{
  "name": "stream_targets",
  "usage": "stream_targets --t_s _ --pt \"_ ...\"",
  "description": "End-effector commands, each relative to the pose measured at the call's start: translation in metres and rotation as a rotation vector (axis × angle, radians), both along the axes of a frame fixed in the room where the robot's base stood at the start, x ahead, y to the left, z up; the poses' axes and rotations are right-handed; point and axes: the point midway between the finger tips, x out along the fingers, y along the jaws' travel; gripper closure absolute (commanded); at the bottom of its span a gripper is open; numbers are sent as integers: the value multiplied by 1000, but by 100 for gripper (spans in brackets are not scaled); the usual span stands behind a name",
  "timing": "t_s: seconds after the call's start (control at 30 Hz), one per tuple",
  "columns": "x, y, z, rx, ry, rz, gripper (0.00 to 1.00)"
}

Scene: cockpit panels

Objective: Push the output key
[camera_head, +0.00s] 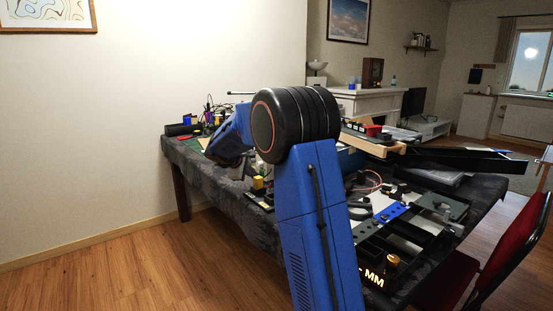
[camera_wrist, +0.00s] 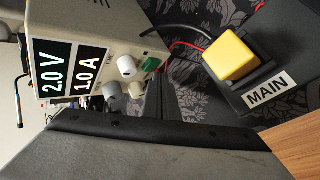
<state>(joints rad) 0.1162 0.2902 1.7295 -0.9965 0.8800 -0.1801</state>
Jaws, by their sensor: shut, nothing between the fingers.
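In the wrist view, a pale power supply (camera_wrist: 128,45) stands tilted at the upper left, with displays reading 2.0 V and 1.0 A. Its panel has white knobs (camera_wrist: 127,66) and a small green key (camera_wrist: 151,64), likely the output key; no label on that key is readable. My gripper (camera_wrist: 161,82) appears as a dark narrow shape below the green key, shut and empty. A gap seems to lie between them, but depth is hard to judge. In the head view, my blue arm hides the gripper and most of the supply.
A yellow switch (camera_wrist: 231,56) on a dark base marked MAIN (camera_wrist: 268,91) stands to the right, with red and black cables beside the supply. The patterned dark tablecloth (camera_head: 240,207) covers the cluttered table. A red chair (camera_head: 508,240) stands at the right.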

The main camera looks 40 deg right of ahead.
Motion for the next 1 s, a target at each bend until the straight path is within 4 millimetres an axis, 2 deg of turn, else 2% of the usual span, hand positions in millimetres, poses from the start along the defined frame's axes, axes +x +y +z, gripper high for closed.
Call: stream_targets --t_s 0.7,1.0 --pt "-1 53 0 0 0 1 100" --pt "-2 59 0 0 0 0 100"
